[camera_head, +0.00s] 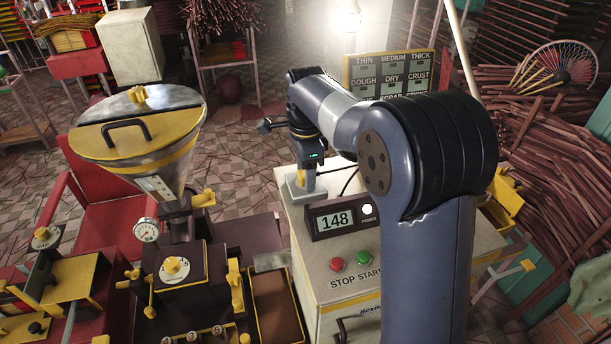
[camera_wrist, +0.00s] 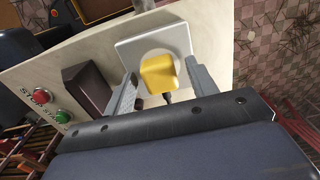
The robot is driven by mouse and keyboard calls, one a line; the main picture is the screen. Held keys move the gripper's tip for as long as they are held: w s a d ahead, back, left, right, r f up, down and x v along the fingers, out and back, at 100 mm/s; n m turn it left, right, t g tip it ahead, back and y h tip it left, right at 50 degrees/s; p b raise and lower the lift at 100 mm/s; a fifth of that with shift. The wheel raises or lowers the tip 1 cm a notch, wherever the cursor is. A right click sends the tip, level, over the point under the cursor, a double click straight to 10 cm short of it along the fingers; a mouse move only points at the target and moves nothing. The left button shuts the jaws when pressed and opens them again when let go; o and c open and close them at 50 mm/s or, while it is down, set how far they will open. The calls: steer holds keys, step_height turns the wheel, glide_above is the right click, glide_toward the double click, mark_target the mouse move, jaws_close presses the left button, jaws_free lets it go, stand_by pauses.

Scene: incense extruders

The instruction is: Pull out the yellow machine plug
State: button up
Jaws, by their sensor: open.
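The yellow machine plug (camera_wrist: 158,75) sits in a pale square socket plate (camera_wrist: 185,38) on the cabinet top, with a dark cord at its near side. In the head view the plug (camera_head: 298,179) shows small at the socket, below my gripper (camera_head: 303,172). In the wrist view my gripper (camera_wrist: 160,88) is open, with one grey finger on each side of the plug. A gap shows beside the plug; whether either finger touches it cannot be told.
The cream cabinet (camera_head: 335,285) carries a display reading 148 (camera_head: 337,220), a red stop button (camera_head: 337,264) and a green start button (camera_head: 364,257). A yellow-lidded hopper machine (camera_head: 140,135) stands to the left. Incense bundles (camera_head: 545,150) fill the right side.

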steer(key=shift+c, duration=0.5)
jaws_close()
steer(key=shift+p, duration=0.3)
steer(key=shift+r, duration=0.1)
steer(key=shift+r+p, duration=2.85)
steer(key=shift+r, duration=0.1)
